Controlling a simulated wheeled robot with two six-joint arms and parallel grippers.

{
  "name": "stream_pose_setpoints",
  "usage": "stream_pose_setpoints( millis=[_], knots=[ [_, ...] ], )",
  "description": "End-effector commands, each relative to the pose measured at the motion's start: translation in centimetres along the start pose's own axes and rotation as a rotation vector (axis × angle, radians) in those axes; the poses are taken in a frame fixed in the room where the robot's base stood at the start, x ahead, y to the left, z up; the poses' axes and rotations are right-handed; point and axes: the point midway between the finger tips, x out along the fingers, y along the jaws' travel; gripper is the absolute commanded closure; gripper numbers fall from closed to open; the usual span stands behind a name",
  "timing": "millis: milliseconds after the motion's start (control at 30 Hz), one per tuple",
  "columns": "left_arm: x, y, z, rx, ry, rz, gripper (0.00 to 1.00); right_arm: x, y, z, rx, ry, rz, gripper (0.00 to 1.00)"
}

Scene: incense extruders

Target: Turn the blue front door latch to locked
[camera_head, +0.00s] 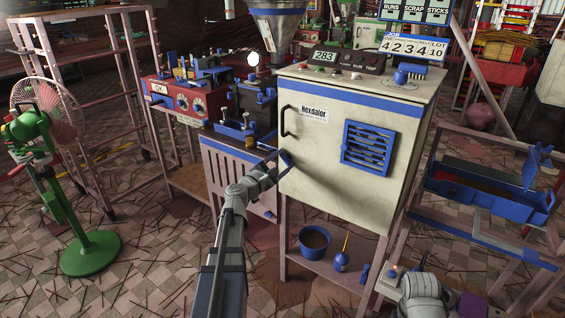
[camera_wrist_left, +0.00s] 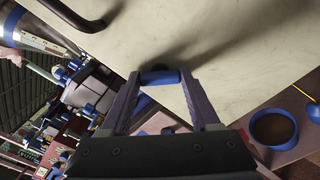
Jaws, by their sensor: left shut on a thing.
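The machine's cream front door (camera_head: 325,175) is closed, with a black bar handle (camera_head: 287,122) at its upper left. The small blue latch (camera_head: 286,158) is at the door's left edge, below the handle. My left gripper (camera_head: 279,164) reaches it from the lower left and partly covers it. In the left wrist view the latch (camera_wrist_left: 160,77) lies between the two fingertips, and the gripper is shut on it. The latch's exact angle is hard to tell. My right gripper is not in view; only a part of my right arm shows at the bottom right.
A blue vent grille (camera_head: 368,148) is on the door's right half. A blue bucket (camera_head: 314,242) stands on the shelf below. A red control box (camera_head: 178,98) is on the left, and a green fan (camera_head: 42,135) stands farther left. A blue trough (camera_head: 490,190) is on the right.

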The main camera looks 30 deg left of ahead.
Motion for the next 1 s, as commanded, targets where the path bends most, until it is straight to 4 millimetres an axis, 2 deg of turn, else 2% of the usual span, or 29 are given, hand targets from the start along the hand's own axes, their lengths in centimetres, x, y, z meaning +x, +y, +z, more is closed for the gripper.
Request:
stream_pose_setpoints(
  millis=[67,333,667,1000],
  knots=[
    [0.00,-0.02,0.00,0.000,0.000,-0.001,0.63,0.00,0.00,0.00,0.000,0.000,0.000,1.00],
    [-0.01,-0.02,0.01,0.000,0.000,-0.001,0.93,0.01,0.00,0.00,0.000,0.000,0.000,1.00],
    [0.00,-0.04,0.01,0.058,0.000,-0.001,0.93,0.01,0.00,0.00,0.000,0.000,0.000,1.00],
    [0.00,-0.08,0.01,0.324,-0.001,-0.001,0.93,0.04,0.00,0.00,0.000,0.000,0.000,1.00]
  ],
)
